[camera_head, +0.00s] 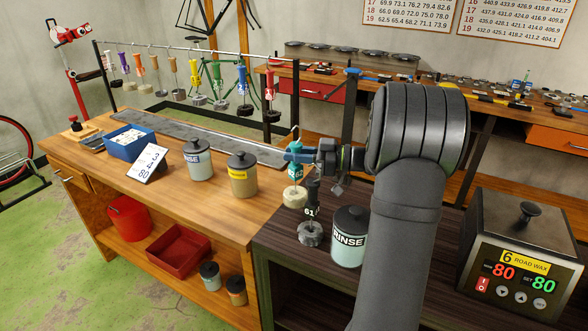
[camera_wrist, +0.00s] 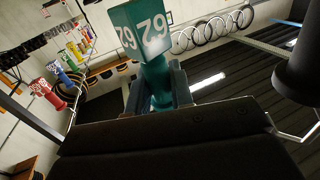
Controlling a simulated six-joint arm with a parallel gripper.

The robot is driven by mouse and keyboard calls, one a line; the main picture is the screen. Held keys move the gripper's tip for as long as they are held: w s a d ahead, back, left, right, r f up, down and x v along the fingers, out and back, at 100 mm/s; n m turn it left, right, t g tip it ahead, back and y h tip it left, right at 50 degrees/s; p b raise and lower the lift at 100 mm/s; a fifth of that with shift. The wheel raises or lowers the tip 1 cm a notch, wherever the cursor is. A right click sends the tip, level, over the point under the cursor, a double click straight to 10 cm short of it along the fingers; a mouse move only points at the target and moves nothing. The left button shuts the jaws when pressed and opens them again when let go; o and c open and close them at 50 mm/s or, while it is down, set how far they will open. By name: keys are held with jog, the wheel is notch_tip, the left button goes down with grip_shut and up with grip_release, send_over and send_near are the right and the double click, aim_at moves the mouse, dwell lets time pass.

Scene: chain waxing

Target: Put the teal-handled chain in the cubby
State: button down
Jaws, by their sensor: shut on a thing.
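The teal-handled chain (camera_head: 295,172) hangs roughly upright from my gripper (camera_head: 296,153), with a pale coiled chain bundle at its lower end. In the wrist view its teal handle (camera_wrist: 155,78) stands between my gripper's two fingers (camera_wrist: 157,95), which are closed on it. The numbered block at the handle's end faces the camera. In the head view it hangs near the seam between the wooden bench and the dark bench, left of the rinse jar. I cannot tell which space is the cubby.
A black-handled chain (camera_head: 311,215) marked 61 and a rinse jar (camera_head: 349,237) stand close by on the dark bench. Two more jars (camera_head: 241,175) stand on the wooden bench. A wax heater (camera_head: 520,255) is at right. Several coloured-handled chains (camera_head: 220,85) hang from a rail behind.

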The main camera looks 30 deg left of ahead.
aim_at(296, 167)
jog(key=shift+a+f, duration=0.3)
jog(key=shift+f, duration=1.95)
jog(key=c, duration=1.3)
grip_release()
jog(key=shift+f, duration=0.1)
jog(key=shift+d+r, duration=0.2)
jog(key=v, duration=1.1)
jog(key=shift+w+d, duration=0.1)
jog(key=shift+d, duration=0.2)
